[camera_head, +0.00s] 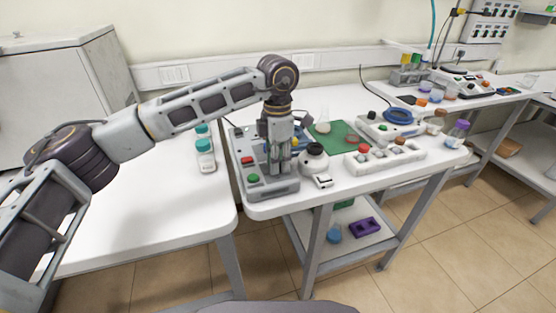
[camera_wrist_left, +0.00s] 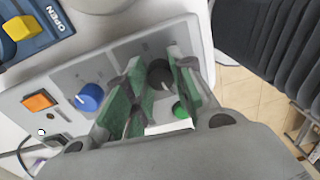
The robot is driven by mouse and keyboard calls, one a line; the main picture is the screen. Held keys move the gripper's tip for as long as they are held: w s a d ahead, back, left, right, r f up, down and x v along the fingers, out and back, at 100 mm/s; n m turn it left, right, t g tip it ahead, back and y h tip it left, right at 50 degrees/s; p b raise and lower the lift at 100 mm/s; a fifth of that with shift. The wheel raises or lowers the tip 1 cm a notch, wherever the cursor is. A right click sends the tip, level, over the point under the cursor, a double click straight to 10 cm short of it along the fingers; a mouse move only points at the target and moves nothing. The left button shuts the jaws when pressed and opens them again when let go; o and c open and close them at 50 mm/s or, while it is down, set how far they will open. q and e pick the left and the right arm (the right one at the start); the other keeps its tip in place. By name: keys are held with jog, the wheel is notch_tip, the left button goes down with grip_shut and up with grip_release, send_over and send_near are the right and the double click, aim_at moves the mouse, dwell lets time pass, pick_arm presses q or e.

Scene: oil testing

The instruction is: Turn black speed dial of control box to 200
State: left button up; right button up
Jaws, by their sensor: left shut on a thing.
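The grey control box (camera_head: 280,187) stands at the left end of the middle table, with a red button (camera_head: 247,160) and a green button (camera_head: 253,179) on top. My left gripper (camera_head: 280,172) points down onto it. In the left wrist view, the black speed dial (camera_wrist_left: 160,74) lies between the two green-padded fingers of that gripper (camera_wrist_left: 150,88), which is shut on it. The dial's pointer and scale marks are too small to read. A blue knob (camera_wrist_left: 90,97) and an orange button (camera_wrist_left: 40,102) sit beside it on the panel. My right gripper is out of view.
A black-and-white device (camera_head: 314,160) stands close to the box's right side. A green mat (camera_head: 338,137) and a white rack with colored tops (camera_head: 385,158) lie further right. Bottles with teal caps (camera_head: 205,158) stand to the left. The left table top is mostly clear.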

pick_arm(q)
jog(key=shift+r, duration=0.1)
jog(key=o, duration=1)
jog(key=shift+c, duration=0.2)
jog(key=shift+o, duration=0.4)
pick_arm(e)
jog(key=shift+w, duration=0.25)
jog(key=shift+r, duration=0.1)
pick_arm(q)
notch_tip(320, 180, up, 12)
jog(key=shift+w, duration=0.25)
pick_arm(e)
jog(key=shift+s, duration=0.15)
